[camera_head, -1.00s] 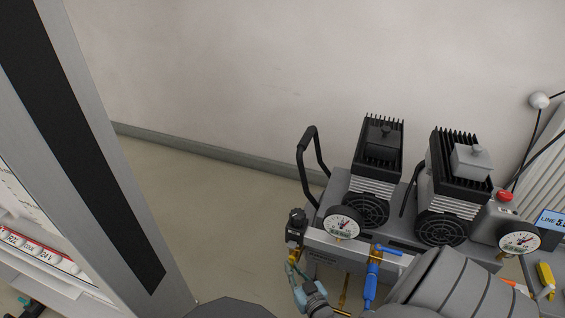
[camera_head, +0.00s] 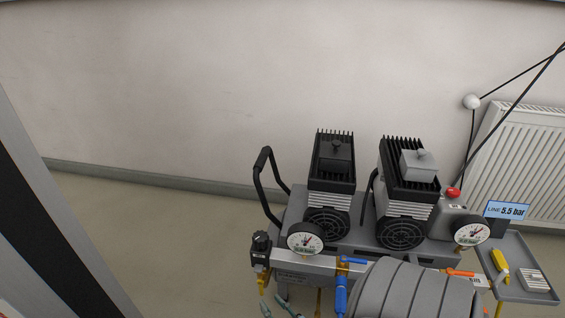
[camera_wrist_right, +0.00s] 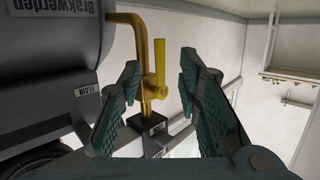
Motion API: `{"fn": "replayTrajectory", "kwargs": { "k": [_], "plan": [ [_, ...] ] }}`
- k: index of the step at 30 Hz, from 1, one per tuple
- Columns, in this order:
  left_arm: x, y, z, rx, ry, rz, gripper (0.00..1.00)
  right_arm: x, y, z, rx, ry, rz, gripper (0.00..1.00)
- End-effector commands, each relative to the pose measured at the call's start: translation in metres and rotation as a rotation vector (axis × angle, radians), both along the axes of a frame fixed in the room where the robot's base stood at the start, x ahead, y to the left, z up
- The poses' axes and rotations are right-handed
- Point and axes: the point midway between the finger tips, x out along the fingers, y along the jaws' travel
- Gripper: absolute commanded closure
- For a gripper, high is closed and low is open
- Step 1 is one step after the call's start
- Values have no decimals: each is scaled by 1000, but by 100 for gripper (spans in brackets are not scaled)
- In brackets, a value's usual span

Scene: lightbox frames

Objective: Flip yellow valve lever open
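The yellow valve lever (camera_wrist_right: 160,58) stands in the right wrist view beside a brass pipe (camera_wrist_right: 142,50), roughly parallel to the pipe's straight run. Its brass valve body (camera_wrist_right: 152,86) sits above a small black block (camera_wrist_right: 150,122). My right gripper (camera_wrist_right: 158,88) is open, one finger on each side of the lever and pipe, with visible gaps and nothing held. In the head view only the teal tips of my right gripper (camera_head: 279,307) show at the bottom edge, and I cannot make out the yellow lever there. My left gripper is not in view.
A compressor with two ribbed motor heads (camera_head: 332,165) carries a left gauge (camera_head: 305,239) and a right gauge (camera_head: 472,232). A blue lever (camera_head: 341,295) and an orange lever (camera_head: 460,272) are at its front. A tray (camera_head: 522,258) stands right. A grey tank (camera_wrist_right: 50,70) flanks the pipe.

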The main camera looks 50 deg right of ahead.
Motion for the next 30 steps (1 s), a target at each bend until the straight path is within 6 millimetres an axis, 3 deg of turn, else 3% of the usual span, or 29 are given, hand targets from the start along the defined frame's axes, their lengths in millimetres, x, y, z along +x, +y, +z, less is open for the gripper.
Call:
{"fn": "replayTrajectory", "kwargs": {
  "k": [3,9,26,29,30],
  "plan": [
    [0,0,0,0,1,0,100,-30,10,8,1,0,1,68],
    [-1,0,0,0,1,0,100,-55,19,15,0,-3,0,68],
    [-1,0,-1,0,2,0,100,-56,19,15,0,-4,0,68],
    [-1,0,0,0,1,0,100,-58,22,5,24,38,8,68],
    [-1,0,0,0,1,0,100,-60,28,-7,48,93,25,68]
  ]
}}
